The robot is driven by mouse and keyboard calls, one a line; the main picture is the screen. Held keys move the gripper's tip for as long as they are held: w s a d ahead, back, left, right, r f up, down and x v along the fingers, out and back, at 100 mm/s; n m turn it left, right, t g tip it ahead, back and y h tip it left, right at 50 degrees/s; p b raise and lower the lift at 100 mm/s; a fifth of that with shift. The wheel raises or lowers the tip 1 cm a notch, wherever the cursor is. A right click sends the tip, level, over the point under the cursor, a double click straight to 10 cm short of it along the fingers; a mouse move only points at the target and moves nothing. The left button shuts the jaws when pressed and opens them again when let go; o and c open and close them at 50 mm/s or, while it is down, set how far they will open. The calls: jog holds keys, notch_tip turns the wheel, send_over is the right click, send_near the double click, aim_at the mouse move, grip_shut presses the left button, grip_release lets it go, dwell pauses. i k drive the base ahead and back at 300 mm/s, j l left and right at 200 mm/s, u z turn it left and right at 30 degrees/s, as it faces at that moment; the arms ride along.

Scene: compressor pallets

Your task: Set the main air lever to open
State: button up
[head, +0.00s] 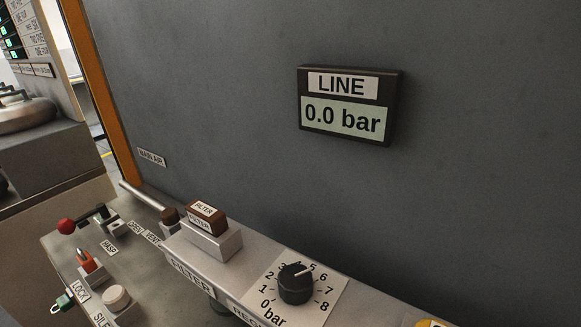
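A lever with a red ball end (66,226) sits at the left of the grey bench, running to a dark fitting (104,213). The MAIN AIR label (151,157) is on the dark wall above and to the right of it. Small OPEN and VENT labels (143,233) lie on the bench to its right. The red ball points left in the picture, away from those labels. I cannot tell for certain which setting it stands at. My gripper is not in view.
The LINE display (346,105) on the wall reads 0.0 bar. A FILTER block (206,230) and a dark regulator knob (296,283) stand at the right. A HASP label (109,247), a red-orange switch (88,260), a green lock (63,301) and a pale button (116,297) are in front.

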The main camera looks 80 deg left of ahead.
aim_at(67, 226)
jog(key=u, duration=3.4)
